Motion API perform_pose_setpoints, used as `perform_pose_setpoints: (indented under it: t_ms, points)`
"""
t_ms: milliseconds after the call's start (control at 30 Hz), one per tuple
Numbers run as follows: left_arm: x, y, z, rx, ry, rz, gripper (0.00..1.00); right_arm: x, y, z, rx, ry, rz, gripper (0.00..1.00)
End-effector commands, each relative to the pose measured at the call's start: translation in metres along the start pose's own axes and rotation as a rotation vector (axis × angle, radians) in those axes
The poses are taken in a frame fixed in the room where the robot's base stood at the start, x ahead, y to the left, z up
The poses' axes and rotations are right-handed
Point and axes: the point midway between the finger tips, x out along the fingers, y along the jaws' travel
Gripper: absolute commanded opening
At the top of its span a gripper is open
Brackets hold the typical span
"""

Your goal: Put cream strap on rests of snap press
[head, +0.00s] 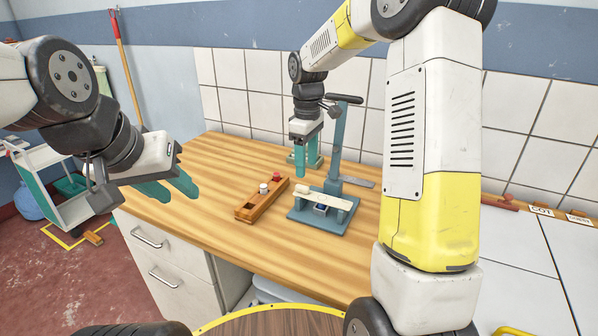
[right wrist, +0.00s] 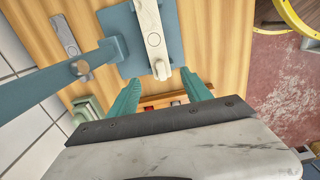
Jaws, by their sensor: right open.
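The cream strap (head: 338,202) lies lengthwise across the blue-grey snap press (head: 300,215), above its base, with a pale knob at one end. In the right wrist view the strap (right wrist: 147,20) spans the press base (right wrist: 128,62) and shows a round ring mark. My left gripper (head: 178,192) is open and empty over the table's left side.
A wooden tray (head: 250,211) with a white and a red piece stands left of the press. The press column and lever (head: 338,140) rise beside the strap. A grey plate (head: 358,182) lies right of the column. A pale green block (right wrist: 88,108) stands behind. The wooden tabletop's front left is clear.

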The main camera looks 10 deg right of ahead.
Motion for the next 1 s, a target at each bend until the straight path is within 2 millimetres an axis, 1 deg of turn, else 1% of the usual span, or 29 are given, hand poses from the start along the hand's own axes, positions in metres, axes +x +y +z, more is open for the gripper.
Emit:
perform_pose_setpoints:
  t_ms: [33,100,200,333,467,567,600,733,867,1000]
  points:
    - [0.0,0.0,0.0,0.0,0.0,0.0,0.36,-0.011,0.001,-0.001,0.0,0.003,0.003,0.57]
    - [0.0,0.0,0.0,0.0,0.0,0.0,0.36,-0.023,0.0,-0.001,0.0,0.003,0.002,0.57]
    - [0.0,0.0,0.0,0.0,0.0,0.0,0.36,-0.035,0.0,0.0,0.0,0.001,0.001,0.57]
    - [0.0,0.0,0.0,0.0,0.0,0.0,0.36,-0.045,-0.001,0.001,0.006,0.004,0.004,0.57]
    - [0.0,0.0,0.0,0.0,0.0,0.0,0.36,-0.063,-0.014,0.013,0.062,0.032,0.029,0.57]
    - [0.0,0.0,0.0,0.0,0.0,0.0,0.36,-0.084,-0.033,0.032,0.154,0.081,0.064,0.57]
    - [0.0,0.0,0.0,0.0,0.0,0.0,0.36,-0.092,-0.043,0.042,0.2,0.107,0.078,0.57]
    - [0.0,0.0,0.0,0.0,0.0,0.0,0.36,-0.111,-0.077,0.072,0.356,0.199,0.113,0.57]
    - [0.0,0.0,0.0,0.0,0.0,0.0,0.36,-0.121,-0.112,0.102,0.511,0.301,0.133,0.57]
    - [0.0,0.0,0.0,0.0,0.0,0.0,0.36,-0.12,-0.147,0.13,0.673,0.419,0.136,0.57]
